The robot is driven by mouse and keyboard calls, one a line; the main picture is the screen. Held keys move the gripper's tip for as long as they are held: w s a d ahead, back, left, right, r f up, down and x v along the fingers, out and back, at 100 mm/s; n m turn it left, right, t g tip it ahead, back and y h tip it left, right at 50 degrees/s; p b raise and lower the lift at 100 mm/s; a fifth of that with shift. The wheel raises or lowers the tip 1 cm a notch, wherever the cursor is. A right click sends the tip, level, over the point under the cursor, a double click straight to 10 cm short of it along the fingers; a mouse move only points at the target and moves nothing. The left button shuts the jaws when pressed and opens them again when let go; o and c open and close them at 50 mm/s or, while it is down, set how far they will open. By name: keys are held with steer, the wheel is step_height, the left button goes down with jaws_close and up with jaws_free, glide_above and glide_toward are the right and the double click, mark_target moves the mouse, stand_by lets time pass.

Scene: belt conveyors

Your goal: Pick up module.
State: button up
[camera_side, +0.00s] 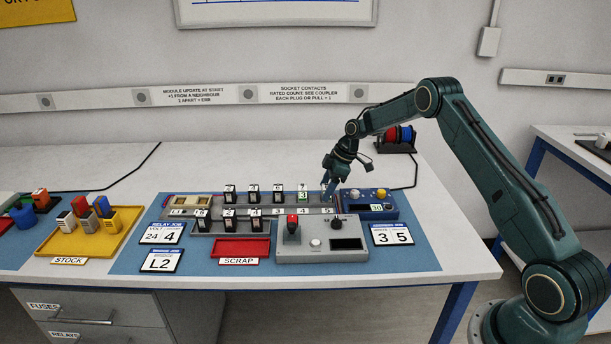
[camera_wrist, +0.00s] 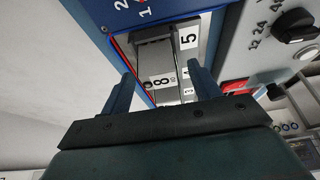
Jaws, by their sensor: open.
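My gripper (camera_side: 328,190) is over the right end of the back row of modules, by slot 5, in the side view. In the wrist view its two dark blue fingers (camera_wrist: 165,85) are open and apart. A grey module (camera_wrist: 154,55) with a white label reading 8 shows between and beyond the fingertips, beside a 5 label. I cannot tell whether the fingers touch it. In the side view the gripper largely hides this place. Other black modules with white labels stand in the back row (camera_side: 253,194) and front row (camera_side: 229,220); one back-row module has a green label (camera_side: 303,194).
A grey control box (camera_side: 350,258) with a lever and knob stands in front of the gripper. A blue unit (camera_side: 376,210) is just right. A red scrap tray (camera_side: 240,248) and yellow stock tray (camera_side: 65,245) lie left. The wall behind is close.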

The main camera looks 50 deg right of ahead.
mark_target(325, 187)
steer(key=shift+x, duration=0.75)
steer(key=c, duration=1.1)
steer(key=shift+r, duration=0.2)
step_height(325, 187, up, 20)
steer(key=shift+f, duration=0.15)
steer(key=shift+a, duration=0.1)
